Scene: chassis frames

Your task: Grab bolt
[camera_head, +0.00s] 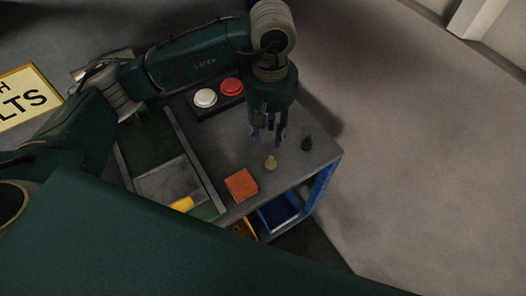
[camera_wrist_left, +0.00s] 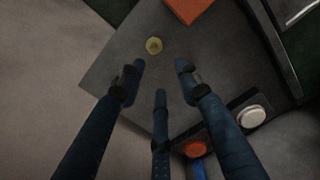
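A small yellowish bolt (camera_head: 271,163) stands on the grey table top (camera_head: 215,150) near its front edge. My left gripper (camera_head: 268,140) points down above the table, just behind the yellowish bolt. In the left wrist view the fingers of my left gripper (camera_wrist_left: 160,80) are spread with nothing between them. The yellowish bolt (camera_wrist_left: 154,46) lies just beyond the fingertips there. The dark piece is not visible in the wrist view. My right gripper is in neither view.
An orange-red block (camera_head: 241,185) sits left of the bolt. A panel with a white button (camera_head: 205,98) and a red button (camera_head: 231,87) is at the back. A blue bin (camera_head: 279,213) is below the table top. Floor is clear to the right.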

